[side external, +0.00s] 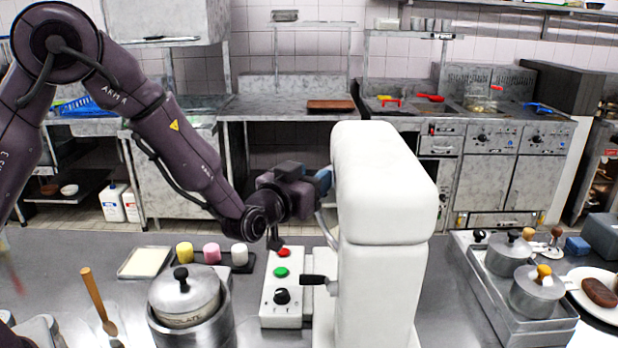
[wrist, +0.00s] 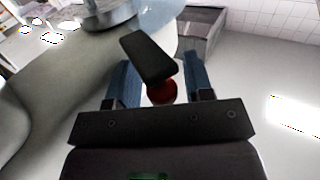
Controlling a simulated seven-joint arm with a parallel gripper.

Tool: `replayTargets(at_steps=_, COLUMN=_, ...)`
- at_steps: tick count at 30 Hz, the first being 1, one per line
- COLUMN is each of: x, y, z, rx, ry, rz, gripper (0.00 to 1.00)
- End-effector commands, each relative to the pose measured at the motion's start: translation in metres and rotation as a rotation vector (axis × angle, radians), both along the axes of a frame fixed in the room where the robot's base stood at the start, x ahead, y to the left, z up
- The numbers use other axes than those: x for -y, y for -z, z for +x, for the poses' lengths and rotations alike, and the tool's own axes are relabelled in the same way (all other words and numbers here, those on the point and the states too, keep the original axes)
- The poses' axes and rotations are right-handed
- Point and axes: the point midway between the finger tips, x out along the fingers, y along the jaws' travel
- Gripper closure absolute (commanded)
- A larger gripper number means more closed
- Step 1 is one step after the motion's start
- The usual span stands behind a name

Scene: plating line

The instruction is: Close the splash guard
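A white machine (side external: 385,190) with a rounded head stands right of my arm in the side external view. A thin grey curved piece (side external: 327,228) shows under the left side of its head and may be part of the splash guard; most of it is hidden. My gripper (side external: 322,183) is level with the head at its left side, its blue fingertips partly behind the machine. In the wrist view my gripper (wrist: 160,82) has its blue fingers apart. A dark block (wrist: 147,57) and a dark red round knob (wrist: 161,92) show between or just beyond them. Contact cannot be told.
A control box (side external: 283,285) with red and green buttons and a black dial stands below my gripper. A black lever (side external: 318,280) sticks out at the machine's left. A lidded pot (side external: 185,300) and a tray of coloured jars (side external: 240,262) stand to the left.

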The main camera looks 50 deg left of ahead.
Motion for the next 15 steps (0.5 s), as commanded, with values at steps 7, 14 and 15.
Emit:
replayTargets(at_steps=7, x=0.000, y=0.000, z=-0.002, rx=-0.001, ry=-0.001, rz=0.000, gripper=0.53)
replayTargets(at_steps=14, x=0.009, y=0.000, z=-0.036, rx=-0.003, ry=0.001, rz=0.000, gripper=0.53)
replayTargets(at_steps=15, x=0.011, y=0.000, z=-0.045, rx=-0.002, ry=0.001, rz=0.001, gripper=0.53)
